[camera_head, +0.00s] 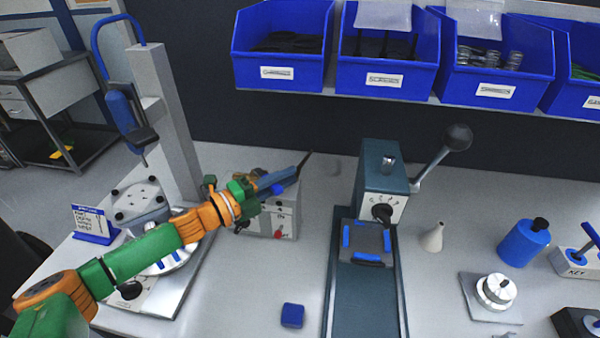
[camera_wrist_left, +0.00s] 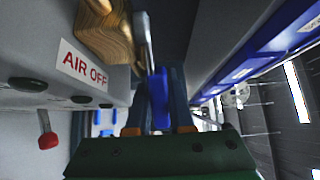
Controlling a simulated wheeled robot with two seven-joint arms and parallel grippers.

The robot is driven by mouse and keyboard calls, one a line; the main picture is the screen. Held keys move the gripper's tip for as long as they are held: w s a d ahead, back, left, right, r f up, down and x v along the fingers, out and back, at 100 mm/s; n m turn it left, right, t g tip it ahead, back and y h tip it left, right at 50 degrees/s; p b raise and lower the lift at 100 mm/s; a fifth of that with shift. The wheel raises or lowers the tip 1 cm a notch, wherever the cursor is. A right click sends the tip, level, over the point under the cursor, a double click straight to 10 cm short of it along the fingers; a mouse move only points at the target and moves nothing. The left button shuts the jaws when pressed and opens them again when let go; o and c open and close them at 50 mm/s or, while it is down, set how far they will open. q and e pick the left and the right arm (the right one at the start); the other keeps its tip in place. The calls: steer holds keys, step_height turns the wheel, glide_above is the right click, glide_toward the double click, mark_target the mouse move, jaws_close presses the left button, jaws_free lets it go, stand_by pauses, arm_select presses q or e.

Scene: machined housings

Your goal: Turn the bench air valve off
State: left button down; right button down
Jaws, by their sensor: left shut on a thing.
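The bench air valve sits on a grey box (camera_head: 284,222) at the back of the bench, left of the dark press. In the left wrist view the box carries an AIR OFF label (camera_wrist_left: 83,68) beside a brass-coloured valve body (camera_wrist_left: 105,35). A metal lever with a blue grip (camera_wrist_left: 158,95) stands between my left gripper's fingers. My left gripper (camera_head: 291,178) reaches across the top of the box and is shut on this handle. It covers much of the valve in the head view, so I cannot tell the lever's exact angle. My right gripper is not in view.
A press (camera_head: 383,185) with a long lever stands right of the valve. A grey column fixture (camera_head: 165,120) stands to the left. Blue bins (camera_head: 283,45) hang above the back. A blue block (camera_head: 292,315) lies at the front, with clear bench around it.

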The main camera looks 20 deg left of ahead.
arm_select(q)
steer(key=shift+s+a+f+m+g+h+b, duration=0.15)
steer(key=shift+s+m+g+h+b, duration=0.25)
steer(key=shift+m+g+h, duration=0.4)
steer(key=shift+s+a+m+g+h+b, duration=0.1)
steer(key=shift+s+m+g+h+b, duration=0.25)
steer(key=shift+m+g+h, duration=0.2)
steer(key=shift+s+a+m+g+h+b, duration=0.1)
steer(key=shift+s+m+g+h+b, duration=0.25)
steer(key=shift+h, duration=0.3)
steer(key=shift+g, duration=0.3)
steer(key=c, duration=0.8)
jaws_free()
steer(key=shift+w, duration=0.1)
